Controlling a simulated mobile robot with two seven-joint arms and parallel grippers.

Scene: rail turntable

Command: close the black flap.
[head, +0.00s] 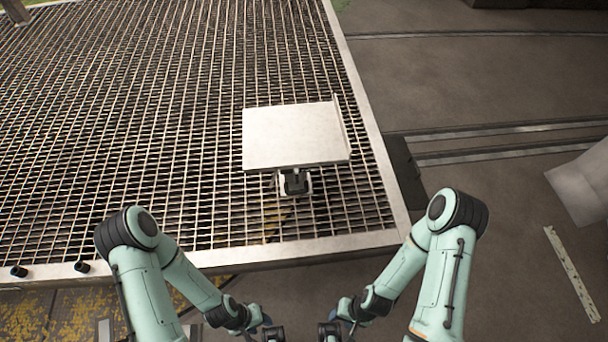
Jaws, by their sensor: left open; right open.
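A small black part (295,183) with a pale frame around its lower end shows at the front edge of a light grey panel (293,138). It may be the black flap, but it is too small to tell whether it is open or shut. The panel partly covers it from above. My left gripper (272,334) and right gripper (330,332) are at the bottom edge of the head view, partly cut off. Both are open and empty, well in front of the black part and not touching it.
The panel, with a raised strip along its right side, sits over a large metal grating (180,160) with a pale rim. A dark block (404,172) adjoins the rim at the right. Rails (510,140) and open floor lie beyond. A pale sheet (585,185) is far right.

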